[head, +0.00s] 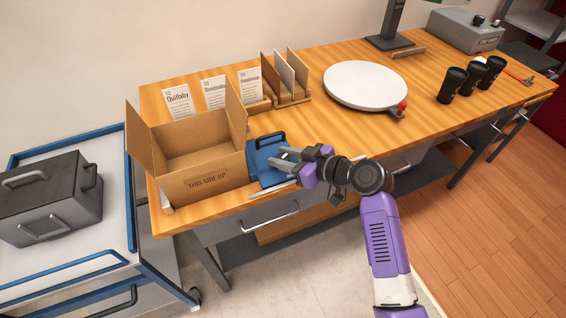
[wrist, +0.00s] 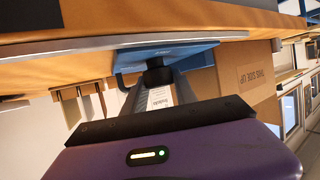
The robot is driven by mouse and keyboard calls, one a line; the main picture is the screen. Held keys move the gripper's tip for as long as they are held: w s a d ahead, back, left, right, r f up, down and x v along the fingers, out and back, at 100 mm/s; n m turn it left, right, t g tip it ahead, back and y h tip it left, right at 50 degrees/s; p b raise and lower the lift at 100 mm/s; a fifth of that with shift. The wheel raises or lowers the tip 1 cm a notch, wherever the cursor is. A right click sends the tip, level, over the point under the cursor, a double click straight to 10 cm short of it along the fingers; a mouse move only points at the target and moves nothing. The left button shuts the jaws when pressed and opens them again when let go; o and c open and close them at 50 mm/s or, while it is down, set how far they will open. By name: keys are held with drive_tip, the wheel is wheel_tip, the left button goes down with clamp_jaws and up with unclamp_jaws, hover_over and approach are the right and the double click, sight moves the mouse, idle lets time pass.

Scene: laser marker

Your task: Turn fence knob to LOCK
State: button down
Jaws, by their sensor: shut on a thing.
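A blue plate fixture (head: 262,145) with a raised handle-like part stands on the wooden bench, right of the cardboard box. In the wrist view the blue plate (wrist: 190,49) shows beyond my fingers. A dark knob (wrist: 157,73) sits against it, between my fingertips. My gripper (head: 284,157) is at the plate, coming from the right, and is shut on the knob. The gripper hides the knob in the head view. Its pointing direction and any LOCK marking cannot be read.
An open cardboard box (head: 190,158) stands close left of the fixture. Name cards (head: 213,92) and a rack of boards (head: 285,75) are behind. A white turntable (head: 365,84) with a red knob (head: 402,104) and black cups (head: 453,84) are to the right. The bench middle is clear.

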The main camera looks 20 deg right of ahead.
drive_tip(key=shift+f, duration=0.1)
idle(0.3)
drive_tip(key=c, duration=1)
unclamp_jaws()
drive_tip(key=b+v, duration=0.1)
drive_tip(key=v, duration=0.7)
drive_tip(key=shift+w, duration=0.15)
